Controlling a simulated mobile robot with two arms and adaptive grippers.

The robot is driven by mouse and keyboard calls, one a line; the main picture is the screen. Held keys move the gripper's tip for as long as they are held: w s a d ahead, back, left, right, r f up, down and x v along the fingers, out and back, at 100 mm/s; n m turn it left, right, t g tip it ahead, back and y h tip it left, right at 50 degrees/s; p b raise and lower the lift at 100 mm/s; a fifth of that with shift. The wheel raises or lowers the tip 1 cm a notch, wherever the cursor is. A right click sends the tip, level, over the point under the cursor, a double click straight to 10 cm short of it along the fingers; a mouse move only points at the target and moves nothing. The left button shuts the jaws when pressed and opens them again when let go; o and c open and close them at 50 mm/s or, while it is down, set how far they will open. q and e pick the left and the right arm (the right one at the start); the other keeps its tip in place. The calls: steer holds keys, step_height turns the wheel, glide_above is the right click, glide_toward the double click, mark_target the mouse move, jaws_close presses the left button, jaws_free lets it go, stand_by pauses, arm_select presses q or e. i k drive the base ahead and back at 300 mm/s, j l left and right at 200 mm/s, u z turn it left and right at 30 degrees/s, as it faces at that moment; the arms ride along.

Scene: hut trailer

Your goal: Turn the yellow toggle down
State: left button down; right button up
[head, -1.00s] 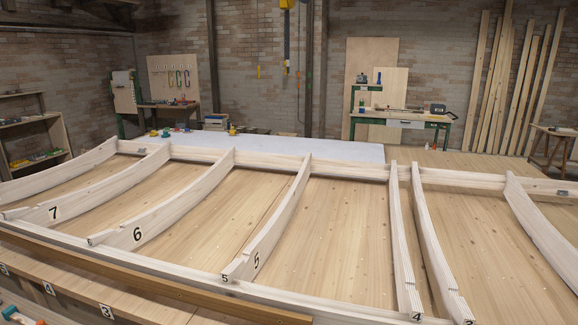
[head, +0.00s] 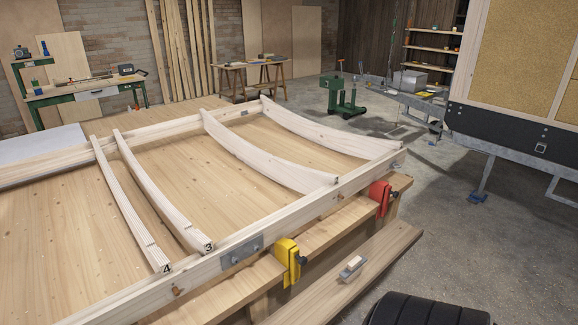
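A yellow clamp-like piece (head: 287,262), which looks like the yellow toggle, is fixed on the front edge of the long wooden bench (head: 325,236). A small dark part sticks out at its right side; I cannot tell whether its lever is up or down. A similar red piece (head: 380,198) sits farther right on the same edge. A pale wooden frame (head: 330,190) with curved ribs lies on the bench behind both. Neither of my grippers is in view.
A lower wooden plank (head: 345,275) with a small block-like tool (head: 353,268) runs in front of the bench. A black ribbed rounded thing (head: 425,311) is at the bottom. A trailer frame (head: 520,155) stands right. Grey floor (head: 480,240) between is clear.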

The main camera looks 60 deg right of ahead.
mark_target(295, 259)
steer(key=z, duration=1.9)
steer(key=l+z, duration=0.4)
steer(key=l, duration=0.15)
steer(key=i+l+z, duration=0.1)
steer(key=l+z, duration=0.3)
steer(key=l, duration=0.15)
